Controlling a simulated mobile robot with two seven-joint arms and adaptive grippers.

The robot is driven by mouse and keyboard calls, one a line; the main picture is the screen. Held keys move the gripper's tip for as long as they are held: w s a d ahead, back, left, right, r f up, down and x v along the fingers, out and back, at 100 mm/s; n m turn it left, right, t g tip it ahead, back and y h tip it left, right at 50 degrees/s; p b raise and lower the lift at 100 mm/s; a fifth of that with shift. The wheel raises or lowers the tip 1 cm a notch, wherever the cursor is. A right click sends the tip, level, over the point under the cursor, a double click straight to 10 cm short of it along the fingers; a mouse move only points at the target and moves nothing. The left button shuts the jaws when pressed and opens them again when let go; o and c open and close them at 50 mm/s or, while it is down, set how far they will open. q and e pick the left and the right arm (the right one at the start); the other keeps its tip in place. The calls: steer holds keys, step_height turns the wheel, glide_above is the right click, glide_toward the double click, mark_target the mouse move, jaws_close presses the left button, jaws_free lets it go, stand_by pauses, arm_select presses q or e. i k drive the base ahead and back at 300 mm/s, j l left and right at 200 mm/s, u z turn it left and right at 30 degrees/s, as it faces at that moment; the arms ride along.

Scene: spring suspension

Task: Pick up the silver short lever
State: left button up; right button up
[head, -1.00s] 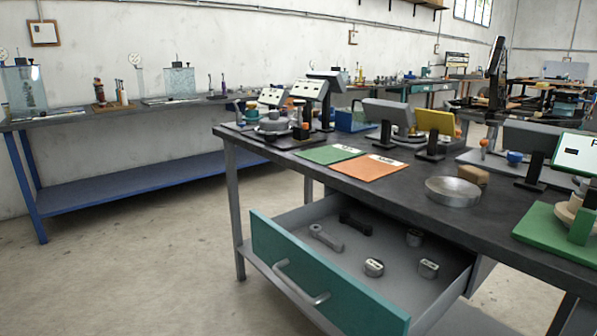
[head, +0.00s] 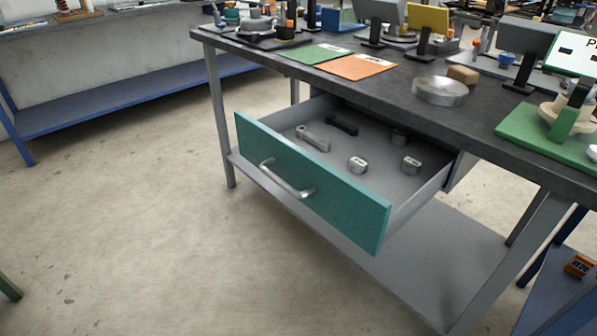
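The silver short lever (head: 313,138) lies flat in the open drawer (head: 428,186), towards its left side. One end is a round head and the arm runs away to the lower right. A black lever (head: 341,125) lies just behind it. Neither of my grippers shows in the head view.
Several small metal knobs share the drawer, one of them silver (head: 358,164). The teal drawer front (head: 310,185) with its grey handle (head: 287,181) faces the open floor. The workbench top (head: 385,90) overhangs the drawer's back and carries green and orange cards and a round metal disc (head: 440,91).

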mark_target(301, 132)
steer(key=z, duration=0.4)
steer(key=i+j+z, duration=0.1)
steer(key=z, duration=0.3)
steer(key=j+z, duration=0.1)
steer(key=z, duration=0.3)
steer(key=j+z, duration=0.1)
steer(key=z, duration=0.3)
steer(key=j+z, duration=0.4)
steer(key=k+j+z, duration=0.1)
steer(key=j+z, duration=0.35)
steer(key=j, duration=0.15)
steer(key=k+j+z, duration=0.1)
steer(key=j, duration=0.3)
steer(key=k+j+z, duration=0.1)
steer(key=j, duration=0.25)
steer(key=k+j+z, duration=0.1)
steer(key=j, duration=0.25)
steer(key=k, duration=0.05)
